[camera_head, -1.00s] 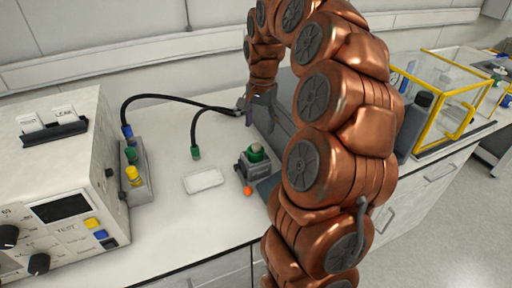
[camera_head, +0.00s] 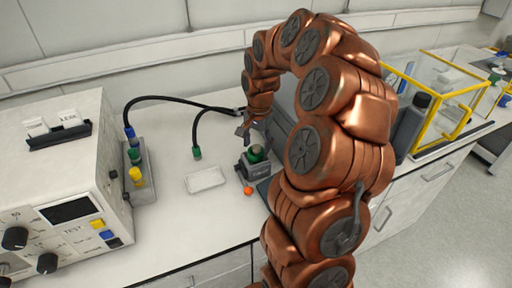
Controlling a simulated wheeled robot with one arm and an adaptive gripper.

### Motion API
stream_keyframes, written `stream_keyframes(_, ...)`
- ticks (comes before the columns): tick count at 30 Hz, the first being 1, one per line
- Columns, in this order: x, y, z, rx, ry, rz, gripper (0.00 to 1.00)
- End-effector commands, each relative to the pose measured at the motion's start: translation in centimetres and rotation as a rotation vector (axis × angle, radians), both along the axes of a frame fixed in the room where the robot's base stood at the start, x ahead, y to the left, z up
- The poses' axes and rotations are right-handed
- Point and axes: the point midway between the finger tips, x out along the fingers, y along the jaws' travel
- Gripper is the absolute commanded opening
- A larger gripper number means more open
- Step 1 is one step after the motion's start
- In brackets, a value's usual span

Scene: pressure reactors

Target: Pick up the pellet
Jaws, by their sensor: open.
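The pellet looks to be the small orange ball (camera_head: 248,191) lying on the white bench top (camera_head: 180,225), in front of a small dark block with a green round top (camera_head: 257,153). My gripper (camera_head: 243,134) is small in the view, at the end of my copper arm. It appears above and behind the pellet in the picture, clear of it and near the green-topped block. It is open, and I see nothing held in it.
A shallow white tray (camera_head: 205,188) lies left of the pellet. A black hose with a green end (camera_head: 197,153) rests behind the tray. A white control box (camera_head: 60,185) stands at left. A yellow-framed clear case (camera_head: 438,85) is at right.

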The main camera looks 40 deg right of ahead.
Motion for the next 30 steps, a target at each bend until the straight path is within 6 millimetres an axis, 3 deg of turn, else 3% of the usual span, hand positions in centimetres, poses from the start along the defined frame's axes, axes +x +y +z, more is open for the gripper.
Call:
stream_keyframes(2, 0.0, 0.0, 0.0, 0.000, 0.000, 0.000, 0.58)
stream_keyframes(16, 0.0, 0.0, 0.0, 0.000, 0.001, 0.000, 0.10)
stream_keyframes(30, 0.1, 0.0, 1.1, -0.002, -0.001, 0.000, 0.10)
